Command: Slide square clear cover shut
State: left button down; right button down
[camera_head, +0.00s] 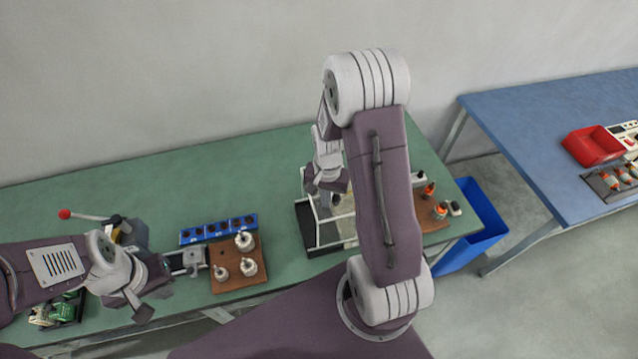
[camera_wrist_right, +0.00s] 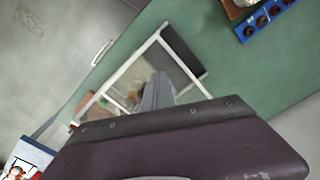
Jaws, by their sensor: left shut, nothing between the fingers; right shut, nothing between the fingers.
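A clear box-like guard with a thin white frame (camera_head: 314,207) stands on a black base (camera_head: 303,228) on the green table, partly hidden behind my right arm. In the right wrist view its white frame (camera_wrist_right: 134,58) surrounds a see-through opening; I cannot tell the square clear cover's panel from the rest. My right gripper (camera_head: 326,200) is shut and empty, pointing down at the guard; its grey fingers (camera_wrist_right: 158,92) overlap the opening in the wrist view. Contact cannot be told. My left gripper (camera_head: 200,258) is shut and empty, low over the table beside the brown board.
A brown board (camera_head: 232,284) with several metal armatures and a blue holed block (camera_head: 218,229) lie left of the guard. A red-knobbed lever (camera_head: 88,216) stands further left. Orange-topped parts (camera_head: 438,211) sit right of the guard. A blue bin (camera_head: 477,228) stands between the tables.

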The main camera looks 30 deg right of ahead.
jog(key=shift+s+d+p, duration=0.1)
jog(key=shift+s+d, duration=0.25)
jog(key=shift+d, duration=1.15)
jog(key=shift+s+d+p, duration=0.15)
jog(key=shift+s+d, duration=0.2)
jog(key=shift+d, duration=1.2)
jog(key=shift+s+d+p, duration=0.1)
jog(key=shift+s+d, duration=0.25)
jog(key=shift+d, duration=1.15)
jog(key=shift+a+r+p, duration=0.15)
jog(key=shift+r+p, duration=0.8)
jog(key=shift+r, duration=0.15)
jog(key=shift+a+r+p, duration=0.15)
jog(key=shift+r+p, duration=0.8)
jog(key=shift+r, duration=0.1)
jog(key=r+p, duration=0.1)
jog(key=a+r+p, duration=0.1)
jog(key=r+p, duration=0.1)
jog(key=shift+w+a+r, duration=0.1)
jog(key=shift+w+r, duration=0.05)
